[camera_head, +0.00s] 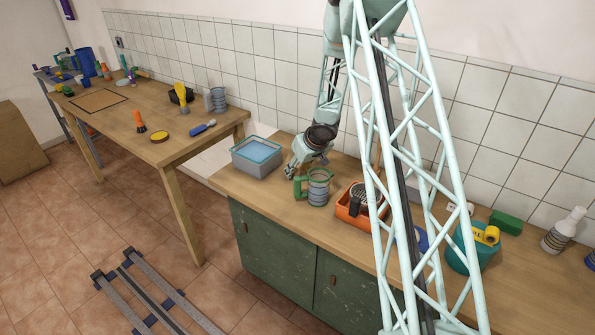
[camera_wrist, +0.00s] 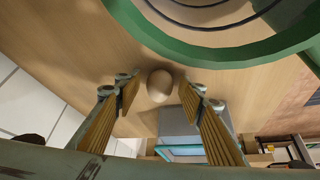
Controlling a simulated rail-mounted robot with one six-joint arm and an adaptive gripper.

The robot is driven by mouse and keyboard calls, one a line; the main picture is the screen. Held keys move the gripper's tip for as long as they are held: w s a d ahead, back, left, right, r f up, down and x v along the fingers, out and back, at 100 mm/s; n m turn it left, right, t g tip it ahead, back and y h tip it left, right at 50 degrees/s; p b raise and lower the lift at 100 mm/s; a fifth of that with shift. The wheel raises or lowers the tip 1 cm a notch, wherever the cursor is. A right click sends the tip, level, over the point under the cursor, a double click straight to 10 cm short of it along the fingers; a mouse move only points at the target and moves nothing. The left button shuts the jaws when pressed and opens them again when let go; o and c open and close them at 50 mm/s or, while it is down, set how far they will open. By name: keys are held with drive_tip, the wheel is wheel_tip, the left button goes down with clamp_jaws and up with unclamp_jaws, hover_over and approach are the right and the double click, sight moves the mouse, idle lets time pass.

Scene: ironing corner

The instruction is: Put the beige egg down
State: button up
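The beige egg (camera_wrist: 160,86) shows in the wrist view between the two fingers of my gripper (camera_wrist: 163,91). A gap is visible between the egg and the finger on each side, so my gripper is open around or just above it. The egg appears to rest on the wooden counter (camera_wrist: 70,50). In the head view my gripper (camera_head: 292,170) points down low over the counter, between a grey bin and a mug. I cannot make out the egg in that view.
The grey bin (camera_head: 256,168) with blue contents stands left of my gripper. An orange container (camera_head: 352,213) and a teal bucket (camera_head: 470,258) are further right. A wooden table (camera_head: 115,115) stands at left.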

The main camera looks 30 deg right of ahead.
drive_tip(key=p+v, duration=0.4)
drive_tip(key=v, duration=0.8)
drive_tip(key=shift+r, duration=0.15)
idle(0.6)
